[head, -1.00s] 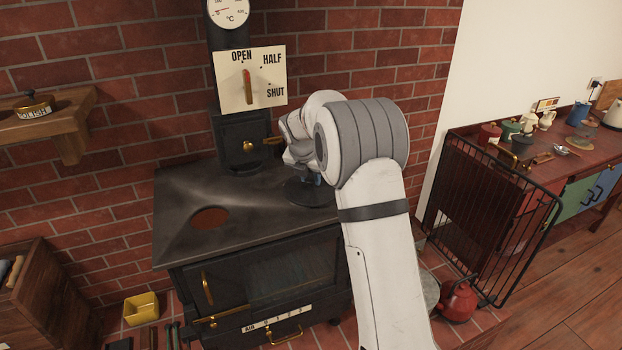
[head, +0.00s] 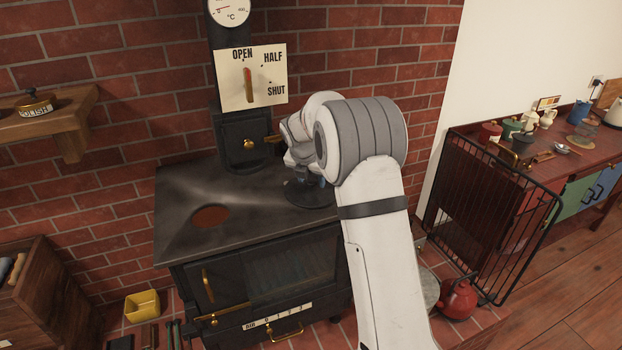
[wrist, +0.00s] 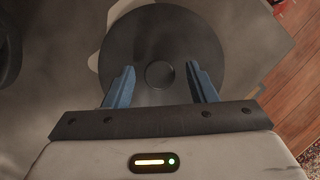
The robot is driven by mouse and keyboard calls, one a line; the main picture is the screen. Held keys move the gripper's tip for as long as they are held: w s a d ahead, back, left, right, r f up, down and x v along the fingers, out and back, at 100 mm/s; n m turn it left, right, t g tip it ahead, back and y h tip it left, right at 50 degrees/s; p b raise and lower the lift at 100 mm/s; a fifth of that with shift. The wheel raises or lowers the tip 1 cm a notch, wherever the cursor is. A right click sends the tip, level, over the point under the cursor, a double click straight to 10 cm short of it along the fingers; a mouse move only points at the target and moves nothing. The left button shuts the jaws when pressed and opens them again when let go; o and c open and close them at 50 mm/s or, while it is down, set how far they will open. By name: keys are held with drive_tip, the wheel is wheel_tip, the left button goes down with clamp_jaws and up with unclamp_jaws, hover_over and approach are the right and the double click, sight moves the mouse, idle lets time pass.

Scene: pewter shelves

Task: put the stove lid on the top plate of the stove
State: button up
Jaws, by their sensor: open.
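The stove (head: 180,180) is black, with a flat top against the brick wall. A round reddish spot (head: 210,216) shows on the left of its top. The stove lid (head: 300,198), a dark disc, lies on the right part of the top, partly hidden by my gripper. In the wrist view the lid (wrist: 190,45) has a round knob (wrist: 159,75) at its middle. My gripper (wrist: 160,75) is open above the lid, with its two blue fingers on either side of the knob and apart from it. What lies under the lid is hidden.
A damper sign (head: 265,95) and flue stand behind the stove. A wall shelf (head: 70,125) is at the left. A black fire guard (head: 480,215) and red kettle (head: 458,300) stand at the right. The left part of the stove top is clear.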

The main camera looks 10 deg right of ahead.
drive_tip(key=b+v, duration=0.2)
drive_tip(key=v, duration=0.9)
drive_tip(key=s+d+r+m, duration=0.1)
drive_tip(key=s+r+m, duration=0.4)
drive_tip(key=s, duration=0.4)
drive_tip(key=s+f+m+y, duration=0.1)
drive_tip(key=s+f+m, duration=0.2)
drive_tip(key=s+m, duration=0.9)
drive_tip(key=s+d+f+m+y, duration=0.1)
drive_tip(key=s+f+m, duration=0.3)
drive_tip(key=s+m, duration=0.8)
drive_tip(key=s, duration=0.6)
drive_tip(key=shift+s+f, duration=0.25)
drive_tip(key=shift+c, duration=0.5)
